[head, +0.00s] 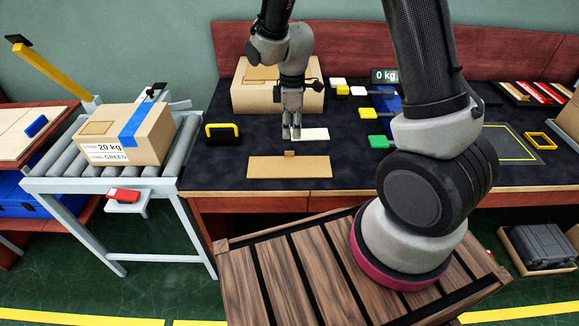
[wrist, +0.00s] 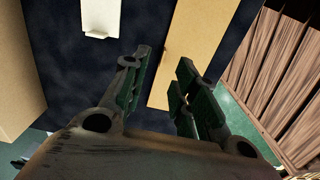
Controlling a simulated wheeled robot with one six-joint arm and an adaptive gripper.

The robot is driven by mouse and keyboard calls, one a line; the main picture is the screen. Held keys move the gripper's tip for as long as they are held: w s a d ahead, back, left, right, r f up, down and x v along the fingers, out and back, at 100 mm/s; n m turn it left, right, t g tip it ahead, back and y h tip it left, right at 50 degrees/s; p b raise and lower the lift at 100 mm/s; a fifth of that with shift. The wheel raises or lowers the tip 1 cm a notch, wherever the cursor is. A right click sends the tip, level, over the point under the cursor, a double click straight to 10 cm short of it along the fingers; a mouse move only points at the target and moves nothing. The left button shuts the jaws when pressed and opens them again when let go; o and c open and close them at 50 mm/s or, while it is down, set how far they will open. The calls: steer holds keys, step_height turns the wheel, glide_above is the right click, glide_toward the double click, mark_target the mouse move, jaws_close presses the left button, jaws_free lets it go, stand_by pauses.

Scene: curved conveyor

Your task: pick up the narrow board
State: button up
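A flat, narrow tan board (head: 289,168) lies on the dark worktop near its front edge. A small brown piece (head: 289,153) sits at its far edge. In the wrist view the board (wrist: 200,40) runs beyond my fingers, which cover part of it. My gripper (head: 291,136) points down over the worktop, just beyond the board in the head view, beside a white flat piece (head: 314,134). In the wrist view my gripper (wrist: 160,85) has its fingers apart with nothing between them. The height of the fingertips above the worktop is hard to tell.
A large cardboard box (head: 250,96) stands behind my gripper. A black and yellow item (head: 222,133) lies left, and coloured blocks (head: 377,141) lie right. A labelled carton (head: 125,133) rests on the roller conveyor (head: 65,185). Worktop around the board is mostly clear.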

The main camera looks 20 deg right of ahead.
mark_target(289, 164)
steer(key=f, duration=0.8)
steer(key=shift+s+a+f, duration=0.1)
steer(key=shift+s+f, duration=0.15)
jaws_close()
